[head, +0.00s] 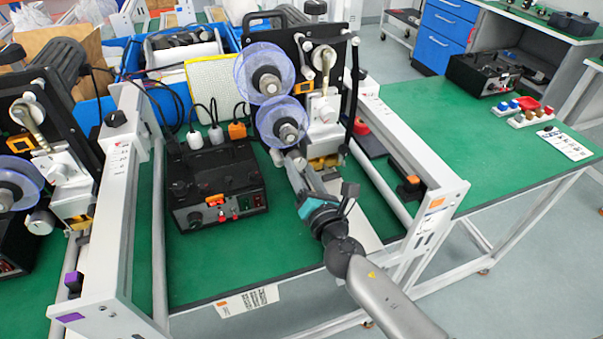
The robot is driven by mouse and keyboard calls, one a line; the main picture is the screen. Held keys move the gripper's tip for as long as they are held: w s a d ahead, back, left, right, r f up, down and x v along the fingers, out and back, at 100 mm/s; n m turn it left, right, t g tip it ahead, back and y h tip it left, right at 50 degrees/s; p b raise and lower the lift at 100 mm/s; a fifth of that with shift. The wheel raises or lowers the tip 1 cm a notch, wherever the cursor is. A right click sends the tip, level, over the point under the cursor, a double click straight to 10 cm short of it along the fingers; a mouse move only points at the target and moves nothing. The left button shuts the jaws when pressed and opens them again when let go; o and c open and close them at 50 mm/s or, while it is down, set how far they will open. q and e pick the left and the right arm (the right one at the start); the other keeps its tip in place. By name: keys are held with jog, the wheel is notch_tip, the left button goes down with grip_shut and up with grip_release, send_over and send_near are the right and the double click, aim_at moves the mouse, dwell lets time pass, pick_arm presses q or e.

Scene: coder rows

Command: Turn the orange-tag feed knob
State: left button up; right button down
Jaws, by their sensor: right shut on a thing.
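The orange tag (437,202) is on the near end of the right white rail of the middle coder station. My right gripper (294,161) reaches in from the lower right, its fingers just below the lower clear-blue spool (283,122). It is shut on what appears to be the feed knob of that coder. The fingers hide most of the knob, so its turn cannot be read. My left gripper is not in view.
A black control box (217,190) with small knobs stands left of my gripper on the green bench. A white rail (114,210) bounds the station at left, with a purple tag (70,317). The right green bench (455,125) has clear space.

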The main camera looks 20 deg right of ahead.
jog(key=m+b, duration=0.1)
jog(key=m, duration=0.2)
jog(key=shift+m, duration=2.3)
jog(key=shift+c, duration=1.4)
grip_release()
jog(key=shift+s, duration=0.15)
jog(key=s+b, duration=0.2)
jog(key=s, duration=1.3)
jog(key=shift+d+b, duration=0.25)
jog(key=shift+b, duration=0.15)
